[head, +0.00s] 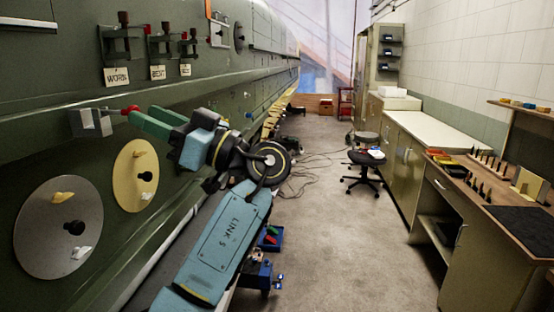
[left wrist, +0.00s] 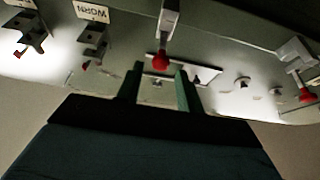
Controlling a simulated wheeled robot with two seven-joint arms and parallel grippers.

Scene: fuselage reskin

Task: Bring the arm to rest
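My left gripper (head: 140,117) is in front of the green fuselage side, beside a grey bracket (head: 92,122) with a red knob (head: 130,109). Its two green fingers are apart; in the left wrist view (left wrist: 157,90) they show with a gap and nothing held between them. A light patch of the fuselage side shows through the gap. The knob looks close to the fingertips in the head view; I cannot tell if they touch. My left arm (head: 226,243), marked "LINK 5", rises from the bottom. My right gripper is not in view.
A grey disc (head: 58,228) and a yellow disc (head: 136,175) are on the fuselage side. Clamps with tags, one reading "WORN" (head: 117,76), hang above. A stool (head: 366,160) and cables stand on the floor. A workbench (head: 500,195) lines the right.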

